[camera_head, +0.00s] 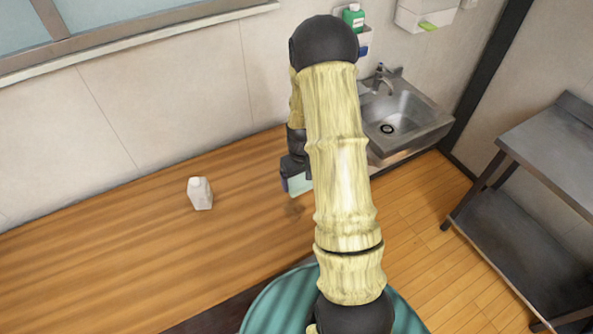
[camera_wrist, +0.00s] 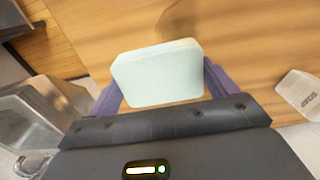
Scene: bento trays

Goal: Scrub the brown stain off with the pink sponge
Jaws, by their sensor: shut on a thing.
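My gripper (camera_head: 296,182) is shut on a pale mint-white sponge-like block (camera_wrist: 158,72), held between its two purple fingers (camera_wrist: 162,78). The block looks pale green, not pink; no pink sponge shows. In the head view part of the block (camera_head: 300,184) shows beside my arm, over the right part of the wooden counter (camera_head: 130,255). A faint brown stain (camera_head: 292,210) lies on the counter just in front of the block. In the wrist view the stain (camera_wrist: 185,18) is a darker smudge beyond the block's far edge. I cannot tell whether the block touches the counter.
A metal sink (camera_head: 405,118) is at the counter's right end. A grey shelved table (camera_head: 520,205) stands farther right. The counter's left part is clear.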

